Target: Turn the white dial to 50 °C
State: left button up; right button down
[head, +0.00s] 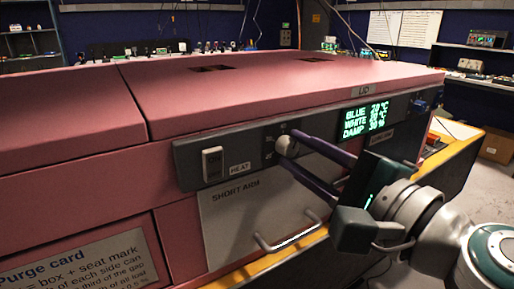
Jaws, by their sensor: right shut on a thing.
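The white dial (284,146) is a small pale knob on the dark control strip along the front of the pink enclosure, with small scale marks beside it. My right gripper (290,148) reaches in from the right. Its two purple fingers are shut on the white dial, one above and one below, hiding part of it and its scale. A display (367,118) with green text shows lines BLUE, WHITE and DAMP. The WHITE line seems to read 30 °C, but the digits are small. My left gripper is not in view.
A white HEAT rocker switch (213,164) sits left of the dial. Below is a grey SHORT ARM panel (235,220) with a metal handle (290,238), close under my right gripper. A blue knob (420,105) is at the strip's right end. The pink lid (250,90) is closed.

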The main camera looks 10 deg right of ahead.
jog(key=m+p, duration=0.1)
jog(key=m, duration=0.4)
jog(key=shift+m, duration=0.7)
jog(key=c, duration=0.6)
grip_release()
jog(key=shift+s, duration=0.1)
